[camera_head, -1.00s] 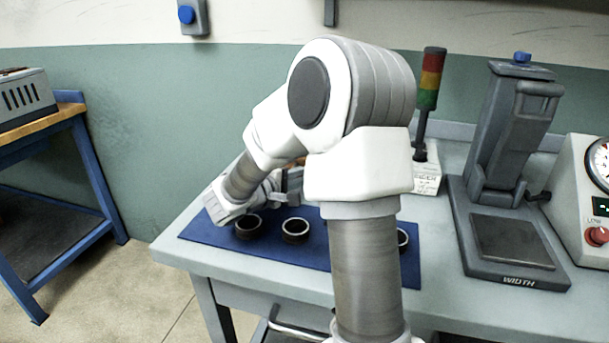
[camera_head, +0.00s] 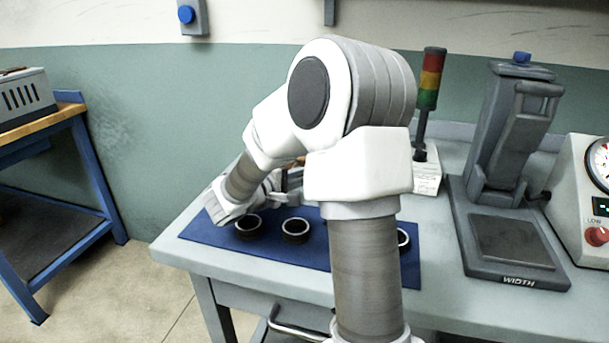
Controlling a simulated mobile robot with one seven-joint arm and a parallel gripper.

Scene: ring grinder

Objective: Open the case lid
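No case or lid can be made out; much of the bench behind my arm is hidden by it. A small brown patch (camera_head: 299,162) shows behind the forearm, but I cannot tell what it belongs to. My gripper (camera_head: 288,192) is low over the back of the blue mat (camera_head: 300,252), behind the dark rings and mostly covered by my wrist and forearm. Its fingers are not clear enough to tell whether they are open or shut.
Dark rings (camera_head: 295,231) lie on the mat, one partly behind my arm. A signal light (camera_head: 430,80), a WIDTH press (camera_head: 510,180) and a gauge box (camera_head: 590,200) stand to the right. A blue-framed bench (camera_head: 92,165) is at far left, with open floor between.

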